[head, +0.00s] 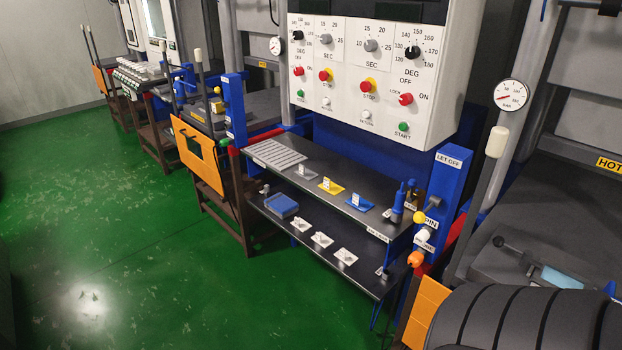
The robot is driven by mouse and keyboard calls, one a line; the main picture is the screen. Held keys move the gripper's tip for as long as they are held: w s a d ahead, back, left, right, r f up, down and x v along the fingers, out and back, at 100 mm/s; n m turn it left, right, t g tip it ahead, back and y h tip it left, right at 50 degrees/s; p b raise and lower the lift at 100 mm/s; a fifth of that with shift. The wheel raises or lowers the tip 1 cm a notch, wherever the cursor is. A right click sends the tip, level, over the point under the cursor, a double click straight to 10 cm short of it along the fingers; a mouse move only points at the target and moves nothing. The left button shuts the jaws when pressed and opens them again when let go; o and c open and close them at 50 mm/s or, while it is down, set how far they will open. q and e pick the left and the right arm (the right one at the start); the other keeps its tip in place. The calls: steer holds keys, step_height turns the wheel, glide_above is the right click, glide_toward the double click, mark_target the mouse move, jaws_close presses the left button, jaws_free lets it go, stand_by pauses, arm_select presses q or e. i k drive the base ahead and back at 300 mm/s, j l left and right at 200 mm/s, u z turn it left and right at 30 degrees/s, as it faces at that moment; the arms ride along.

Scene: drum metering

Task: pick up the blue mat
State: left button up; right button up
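A small flat blue mat (360,203) lies on the dark upper shelf (300,180) of the machine, with a small white tag standing on it. A yellow mat (331,187) and a grey mat (304,173) with similar tags lie to its left in a row. Neither of my grippers shows in the head view.
A blue box (281,205) and several pale tagged pieces (322,239) rest on the lower shelf (300,225). A blue pump-like device (398,205) stands right of the blue mat. The control panel (365,75) hangs above. Green floor (130,230) at left is clear.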

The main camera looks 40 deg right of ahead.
mark_target(363, 205)
steer(key=i+u, duration=0.2)
steer(key=i, duration=0.7)
steer(key=i+l+u, duration=0.2)
steer(key=i, duration=0.75)
steer(key=z, duration=0.45)
steer(key=i+j+z, duration=0.1)
steer(key=z, duration=0.3)
steer(key=i+z, duration=0.1)
steer(key=z, duration=0.35)
steer(key=j+z, duration=0.15)
steer(key=z, duration=0.3)
